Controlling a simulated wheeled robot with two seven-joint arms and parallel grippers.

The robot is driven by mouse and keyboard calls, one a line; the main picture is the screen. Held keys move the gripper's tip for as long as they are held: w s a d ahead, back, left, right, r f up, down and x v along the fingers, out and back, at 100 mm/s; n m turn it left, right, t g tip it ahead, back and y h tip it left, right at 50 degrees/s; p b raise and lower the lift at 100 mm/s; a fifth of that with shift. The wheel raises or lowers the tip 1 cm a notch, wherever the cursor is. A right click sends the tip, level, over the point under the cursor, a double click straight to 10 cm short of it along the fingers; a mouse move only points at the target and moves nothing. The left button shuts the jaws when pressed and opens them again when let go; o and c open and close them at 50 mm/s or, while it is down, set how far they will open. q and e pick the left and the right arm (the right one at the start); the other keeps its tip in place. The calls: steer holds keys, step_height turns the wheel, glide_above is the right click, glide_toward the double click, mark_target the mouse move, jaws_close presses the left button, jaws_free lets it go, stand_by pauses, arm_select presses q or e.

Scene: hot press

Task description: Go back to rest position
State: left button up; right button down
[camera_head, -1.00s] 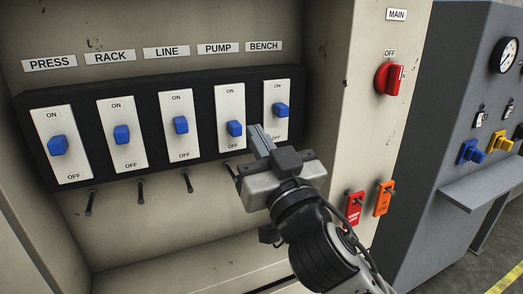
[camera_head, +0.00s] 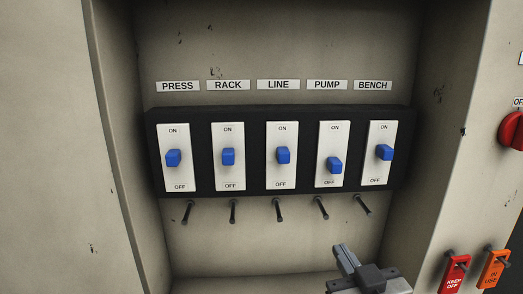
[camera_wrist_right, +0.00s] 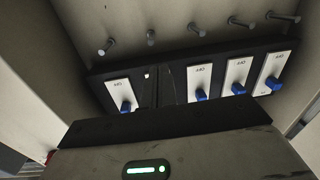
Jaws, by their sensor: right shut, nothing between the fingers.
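My right gripper (camera_head: 345,257) is at the bottom of the head view, below the BENCH switch. Its fingers are shut, empty and apart from the switches. The PRESS (camera_head: 173,158), RACK (camera_head: 228,156), LINE (camera_head: 283,155) and BENCH (camera_head: 386,152) levers sit at about similar heights on their plates. The PUMP lever (camera_head: 334,165) sits lower, nearer OFF. In the right wrist view the switch row appears upside down, with the gripper body (camera_wrist_right: 170,150) and its green light in front. Dark fingers seem to hide one switch there. My left gripper is not in view.
Several thin pegs (camera_head: 279,212) stick out below the black switch panel (camera_head: 200,115). The recess side walls stand left and right. At right are a red main knob (camera_head: 514,130), a red KEEP OFF tag (camera_head: 454,275) and an orange IN USE tag (camera_head: 494,272).

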steer(key=s+f+g, duration=0.3)
steer(key=s+f, duration=0.5)
steer(key=f, duration=0.6)
steer(key=s+f+g, duration=0.4)
steer(key=s+f, duration=0.4)
steer(key=f, duration=0.5)
steer(key=shift+a+f+n+y, duration=0.15)
steer(key=shift+f+n+y, duration=0.15)
steer(key=shift+f+y, duration=0.1)
